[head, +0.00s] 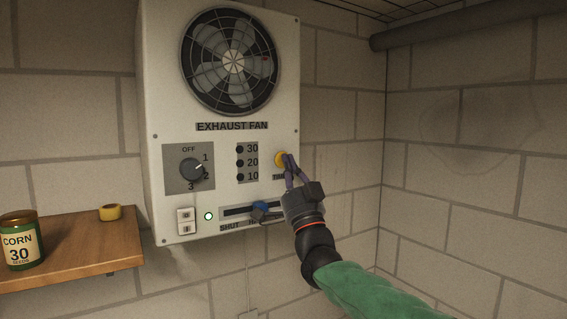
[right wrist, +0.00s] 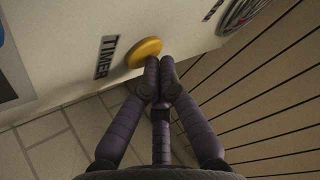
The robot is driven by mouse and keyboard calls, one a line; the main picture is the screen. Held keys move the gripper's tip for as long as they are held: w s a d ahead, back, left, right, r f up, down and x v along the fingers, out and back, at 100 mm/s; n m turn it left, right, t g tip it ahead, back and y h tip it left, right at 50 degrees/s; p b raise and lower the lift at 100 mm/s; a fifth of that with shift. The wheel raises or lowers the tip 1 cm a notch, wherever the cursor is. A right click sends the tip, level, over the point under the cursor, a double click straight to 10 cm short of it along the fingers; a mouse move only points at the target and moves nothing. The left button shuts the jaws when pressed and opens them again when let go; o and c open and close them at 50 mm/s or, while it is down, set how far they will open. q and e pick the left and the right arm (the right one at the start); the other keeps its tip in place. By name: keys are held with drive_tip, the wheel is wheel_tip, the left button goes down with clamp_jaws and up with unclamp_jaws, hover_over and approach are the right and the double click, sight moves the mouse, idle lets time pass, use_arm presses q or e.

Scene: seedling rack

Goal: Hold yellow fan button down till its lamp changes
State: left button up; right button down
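The yellow button (head: 280,159) is on the right side of the white exhaust fan box (head: 285,60), above the TIMER label, which is partly hidden. The button also shows in the right wrist view (right wrist: 144,50). My right gripper (head: 289,157) has its purple fingertips together at the button's edge. In the right wrist view the fingertips (right wrist: 161,68) meet right against or just in front of the button; I cannot tell whether it is pressed in. The lamps (head: 240,163) beside 30, 20 and 10 look dark. My left gripper is not in view.
A dial (head: 191,169), a rocker switch (head: 185,221), a small whitish lit lamp (head: 208,216) and a blue-knobbed slider (head: 261,207) are on the panel. A wooden shelf (head: 75,245) at left bears a corn tin (head: 20,242) and a yellow roll (head: 109,212).

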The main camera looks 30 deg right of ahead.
drive_tip(key=shift+s+b, duration=0.6)
drive_tip(key=shift+s, duration=0.05)
drive_tip(key=s+b, duration=0.2)
drive_tip(key=s, duration=0.1)
drive_tip(key=s+b, duration=0.2)
drive_tip(key=shift+d, duration=0.25)
idle(0.8)
